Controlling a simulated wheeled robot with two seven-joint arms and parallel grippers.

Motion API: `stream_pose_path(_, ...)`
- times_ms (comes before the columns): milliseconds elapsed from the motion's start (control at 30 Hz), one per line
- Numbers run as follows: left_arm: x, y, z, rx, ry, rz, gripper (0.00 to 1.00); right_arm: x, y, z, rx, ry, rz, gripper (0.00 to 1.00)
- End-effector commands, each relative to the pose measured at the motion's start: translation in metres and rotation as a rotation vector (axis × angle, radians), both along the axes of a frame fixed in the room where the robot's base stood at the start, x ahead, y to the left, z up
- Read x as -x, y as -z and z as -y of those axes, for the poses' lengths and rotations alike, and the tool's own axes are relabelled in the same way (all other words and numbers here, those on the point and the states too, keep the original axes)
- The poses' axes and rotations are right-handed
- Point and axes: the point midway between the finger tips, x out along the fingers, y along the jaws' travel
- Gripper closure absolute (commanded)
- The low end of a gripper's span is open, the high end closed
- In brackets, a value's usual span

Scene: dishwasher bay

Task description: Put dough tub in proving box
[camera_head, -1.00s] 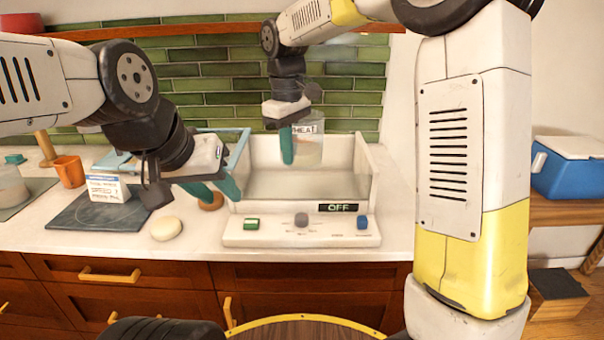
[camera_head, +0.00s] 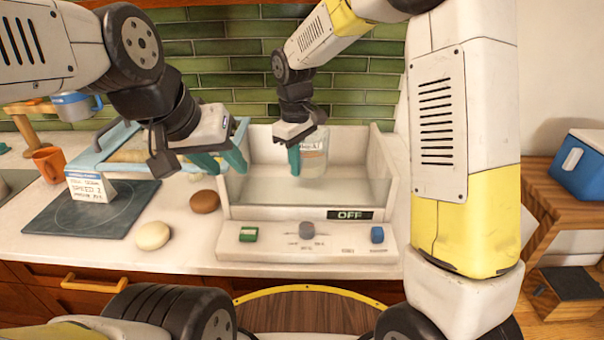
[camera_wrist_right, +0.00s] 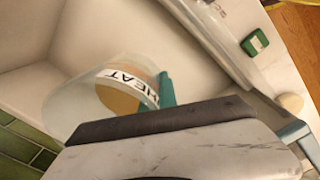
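The dough tub (camera_head: 316,160) is a clear round container with a white label and tan contents. It is upright within the walls of the proving box (camera_head: 268,212), a white open-topped box with a front panel reading OFF. Whether its base touches the box floor is unclear. My right gripper (camera_head: 296,157) is at the tub's left side, shut on it; one teal finger shows and the other is hidden. The right wrist view shows the tub (camera_wrist_right: 80,105) with a teal finger against its labelled side. My left gripper (camera_head: 222,160) is open and empty by the box's left wall.
A pale dough ball (camera_head: 153,235) and a brown one (camera_head: 205,201) lie left of the box. A dark plate (camera_head: 60,222) with a white labelled block (camera_head: 90,187), an orange cup (camera_head: 49,164) and a blue-rimmed tray (camera_head: 88,160) are further left. A blue cooler (camera_head: 578,165) stands right.

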Motion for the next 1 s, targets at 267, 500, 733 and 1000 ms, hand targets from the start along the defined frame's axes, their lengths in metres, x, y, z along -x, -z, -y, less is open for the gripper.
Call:
stream_pose_path(267, 0.0, 0.0, 0.0, 0.0, 0.0, 0.0, 0.64, -0.001, 0.029, -0.001, -0.001, 0.0, 0.002, 1.0)
stream_pose_path(500, 0.0, 0.0, 0.0, 0.0, 0.0, 0.0, 0.64, 0.0, 0.06, 0.0, 0.0, 0.0, 0.0, 1.0)
stream_pose_path(733, 0.0, 0.0, 0.0, 0.0, 0.0, 0.0, 0.64, -0.001, 0.063, -0.001, -0.002, 0.0, 0.003, 1.0)
stream_pose_path(1000, 0.0, 0.0, 0.0, 0.0, 0.0, 0.0, 0.64, 0.0, 0.066, 0.0, -0.001, 0.0, 0.001, 0.76)
